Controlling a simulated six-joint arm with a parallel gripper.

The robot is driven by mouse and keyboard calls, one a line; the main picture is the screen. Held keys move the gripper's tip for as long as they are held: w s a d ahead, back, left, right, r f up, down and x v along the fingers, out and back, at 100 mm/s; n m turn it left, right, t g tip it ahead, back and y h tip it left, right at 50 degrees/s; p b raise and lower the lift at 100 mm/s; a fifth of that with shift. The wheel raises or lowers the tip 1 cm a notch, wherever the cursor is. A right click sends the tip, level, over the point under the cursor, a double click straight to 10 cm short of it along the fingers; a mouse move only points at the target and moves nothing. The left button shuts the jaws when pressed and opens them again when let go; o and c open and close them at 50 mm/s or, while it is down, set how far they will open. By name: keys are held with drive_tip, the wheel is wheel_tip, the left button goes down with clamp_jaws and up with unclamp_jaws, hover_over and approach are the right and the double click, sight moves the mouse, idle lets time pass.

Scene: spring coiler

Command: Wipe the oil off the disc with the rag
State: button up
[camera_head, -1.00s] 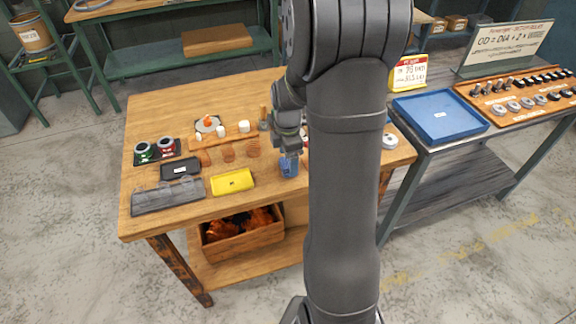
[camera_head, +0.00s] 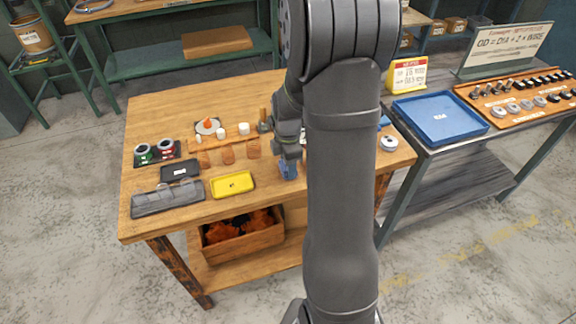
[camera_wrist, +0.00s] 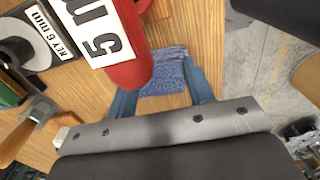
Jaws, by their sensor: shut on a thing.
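My gripper (camera_head: 288,163) is low over the front of the wooden table, right of the yellow tray. In the wrist view its two blue fingers (camera_wrist: 160,88) are shut on a blue woven rag (camera_wrist: 168,72). The rag shows as a small blue patch (camera_head: 288,172) in the head view. A white round piece with a dark centre (camera_head: 389,143) lies at the table's right end; I cannot tell if it is the disc. No oil can be made out. My arm hides part of the table.
A red cylinder labelled 5 mm (camera_wrist: 125,60) is close to the fingers in the wrist view. The yellow tray (camera_head: 233,185), a grey compartment tray (camera_head: 167,198) and a wooden rack (camera_head: 222,143) stand to the left. A blue tray (camera_head: 440,117) is on the right bench.

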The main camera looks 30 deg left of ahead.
wheel_tip(320, 180, up, 14)
idle(0.8)
drive_tip(key=w, duration=1.9)
drive_tip(key=w+d+f, duration=0.1)
drive_tip(key=w+d, duration=0.1)
drive_tip(key=w, duration=0.3)
drive_tip(key=w+d+f, duration=0.1)
drive_tip(key=w+d, duration=0.2)
drive_tip(key=w, duration=0.1)
drive_tip(key=w+d+f, duration=0.1)
drive_tip(key=w+d, duration=0.2)
drive_tip(key=w, duration=0.2)
drive_tip(key=shift+w+d+f, duration=0.15)
drive_tip(key=shift+w+f, duration=0.15)
drive_tip(key=shift+w, duration=0.05)
drive_tip(key=shift+w+d+f, duration=0.3)
drive_tip(key=shift+f, duration=2.55)
drive_tip(key=shift+f, duration=0.5)
